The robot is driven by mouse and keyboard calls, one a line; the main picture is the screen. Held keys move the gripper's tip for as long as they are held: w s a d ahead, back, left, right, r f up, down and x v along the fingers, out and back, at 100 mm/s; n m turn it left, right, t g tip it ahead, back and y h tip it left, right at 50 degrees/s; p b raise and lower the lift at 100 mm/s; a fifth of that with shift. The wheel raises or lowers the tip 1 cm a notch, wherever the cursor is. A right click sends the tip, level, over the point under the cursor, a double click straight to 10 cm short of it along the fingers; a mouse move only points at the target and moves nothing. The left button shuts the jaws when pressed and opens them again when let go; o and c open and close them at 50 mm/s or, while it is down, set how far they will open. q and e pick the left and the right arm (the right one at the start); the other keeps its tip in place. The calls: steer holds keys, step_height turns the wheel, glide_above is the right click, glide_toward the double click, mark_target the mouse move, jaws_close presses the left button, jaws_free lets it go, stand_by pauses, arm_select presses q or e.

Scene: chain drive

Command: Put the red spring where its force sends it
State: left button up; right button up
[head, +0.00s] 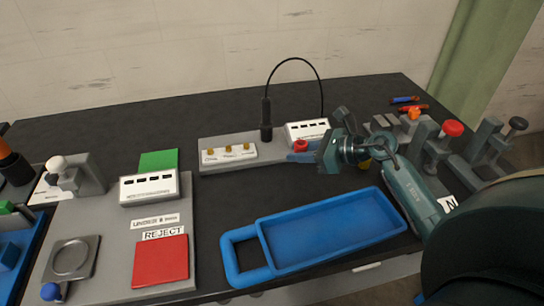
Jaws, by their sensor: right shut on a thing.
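A small red piece (300,145), which looks like the red spring, is at the fingertips of my right gripper (298,157). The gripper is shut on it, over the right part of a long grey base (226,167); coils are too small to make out. A grey plate (110,278) at the left carries a green pad (159,160) at the back and a red pad (161,260) with a REJECT label (163,233) at the front. A white display box (150,188) stands between them; its reading is illegible. My left gripper is not in view.
A blue handled tray (330,228) lies empty at the front middle. A black probe (266,118) with a looping cable rises from the grey base. Several clamps, one with a red knob (452,128), stand at the right. The dark table (130,122) is clear at the back left.

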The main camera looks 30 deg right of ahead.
mark_target(298, 179)
steer(key=shift+f, duration=3.55)
steer(key=shift+f, duration=0.25)
steer(key=o, duration=1)
steer(key=shift+r, duration=0.1)
steer(key=shift+c, duration=0.2)
steer(key=shift+r, duration=0.15)
steer(key=b+v, duration=0.1)
steer(key=v, duration=1.1)
steer(key=shift+b, duration=0.3)
